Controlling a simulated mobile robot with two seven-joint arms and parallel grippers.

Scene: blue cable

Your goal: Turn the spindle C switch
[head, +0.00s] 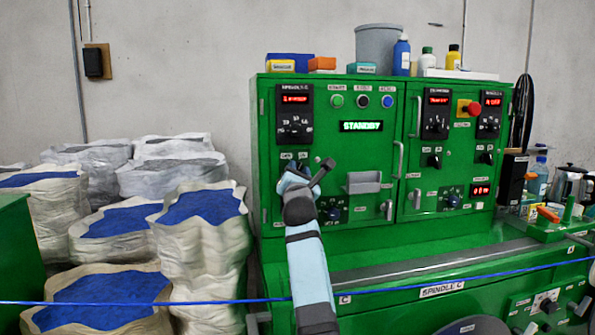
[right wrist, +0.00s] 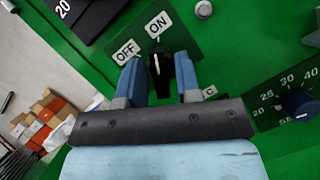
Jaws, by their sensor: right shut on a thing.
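The spindle C switch is a black knob (right wrist: 160,72) with a white line, in the right wrist view. It sits on a dark green plate below OFF and ON labels (right wrist: 143,37); the white line points up, roughly toward ON. My right gripper (right wrist: 160,78) has its two blue fingers on either side of the knob, shut on it. In the head view my right gripper (head: 296,177) reaches the green control cabinet (head: 350,100) at its lower left and hides the knob. My left gripper is not in view.
A green STANDBY display (head: 361,126) is lit above. A round dial (right wrist: 298,103) lies to the right in the wrist view. Sacks with blue contents (head: 200,215) stand left; a blue cable (head: 130,303) crosses the foreground.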

